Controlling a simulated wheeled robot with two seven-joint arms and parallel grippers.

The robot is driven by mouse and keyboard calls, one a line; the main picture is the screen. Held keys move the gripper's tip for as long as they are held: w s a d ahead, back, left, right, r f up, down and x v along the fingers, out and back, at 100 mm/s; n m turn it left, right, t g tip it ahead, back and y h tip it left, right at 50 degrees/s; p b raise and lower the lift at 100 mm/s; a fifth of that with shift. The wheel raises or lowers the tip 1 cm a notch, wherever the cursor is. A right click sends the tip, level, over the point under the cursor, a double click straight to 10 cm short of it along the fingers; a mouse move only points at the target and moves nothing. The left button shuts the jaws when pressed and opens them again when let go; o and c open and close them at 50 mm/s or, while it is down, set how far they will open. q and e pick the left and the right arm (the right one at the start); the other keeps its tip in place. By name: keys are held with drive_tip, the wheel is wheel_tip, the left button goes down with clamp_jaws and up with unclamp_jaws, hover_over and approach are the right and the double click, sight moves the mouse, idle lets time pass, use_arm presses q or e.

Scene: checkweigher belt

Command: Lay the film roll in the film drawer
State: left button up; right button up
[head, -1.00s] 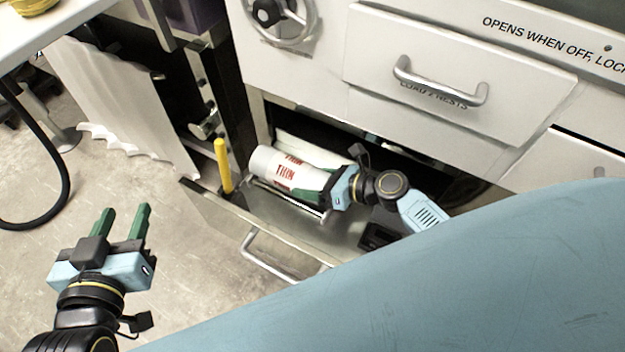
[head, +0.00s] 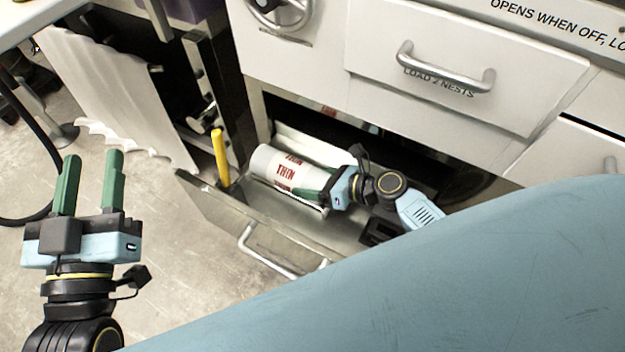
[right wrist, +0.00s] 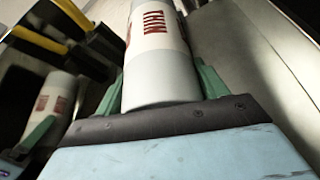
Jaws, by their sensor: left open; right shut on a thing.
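The film roll (head: 268,164) is a white cylinder with red "THIN" lettering. It lies on its side within the open film drawer (head: 206,203), low between its walls; I cannot tell whether it touches the floor. My right gripper (head: 316,192) is shut on the roll's right end. In the right wrist view the roll (right wrist: 158,65) sits between the green fingers of my right gripper (right wrist: 158,88), and its far end is cut off. My left gripper (head: 91,168) is open and empty, left of the drawer over the floor.
A yellow upright handle (head: 220,158) stands at the drawer's left end. The drawer's bar handle (head: 262,254) juts out in front. A closed drawer marked "LOAD 2 NESTS" (head: 470,62) is above. A dark open bay (head: 180,85) lies left. In the right wrist view, the left side shows a mirrored roll.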

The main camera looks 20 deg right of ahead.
idle(0.3)
drive_tip(key=o, duration=1.5)
drive_tip(key=shift+c, duration=0.2)
drive_tip(key=shift+f, duration=0.1)
drive_tip(key=shift+s, duration=0.1)
